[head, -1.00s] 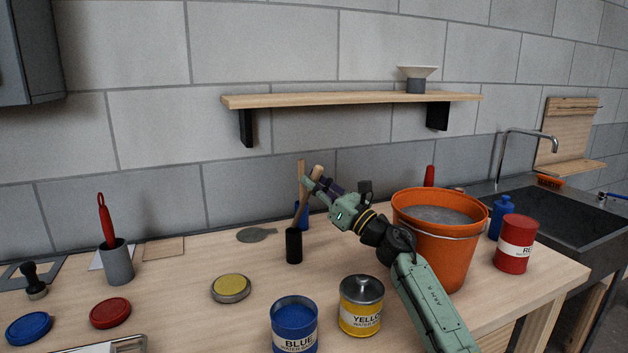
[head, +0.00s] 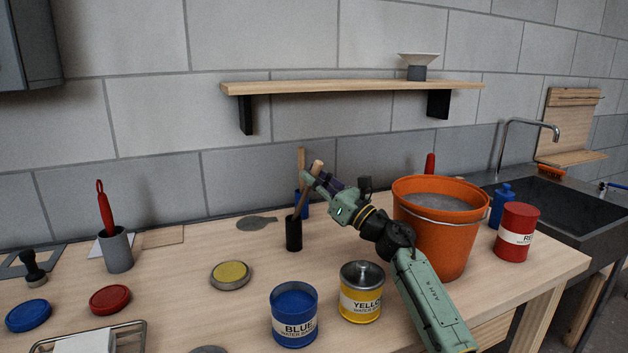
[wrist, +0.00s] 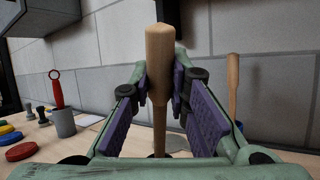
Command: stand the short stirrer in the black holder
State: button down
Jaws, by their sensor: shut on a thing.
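My gripper (head: 311,179) is shut on a wooden stirrer (head: 316,165) with a thick rounded top. In the wrist view this stirrer (wrist: 159,50) stands between the purple finger pads. The black holder (head: 293,235) is a small upright cup on the bench, below and left of my gripper. In the head view the stirrer leans, its thin lower end at the holder's mouth; I cannot tell how deep it reaches. Another wooden stirrer (wrist: 233,85) stands behind to the right in the wrist view, with something blue at its base.
An orange bucket (head: 437,250) stands close right of my gripper. Blue (head: 294,320) and yellow (head: 361,300) cans stand in front. A grey cup with a red-handled tool (head: 117,252) is at left. A wall shelf (head: 340,88) hangs above.

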jog(key=c, duration=1.5)
grip_release()
jog(key=shift+c, duration=0.2)
jog(key=shift+r, duration=0.1)
jog(key=shift+r+p, duration=0.65)
jog(key=shift+p, duration=0.35)
jog(key=b+v, duration=0.5)
jog(key=v, duration=0.7)
jog(key=shift+f, duration=0.15)
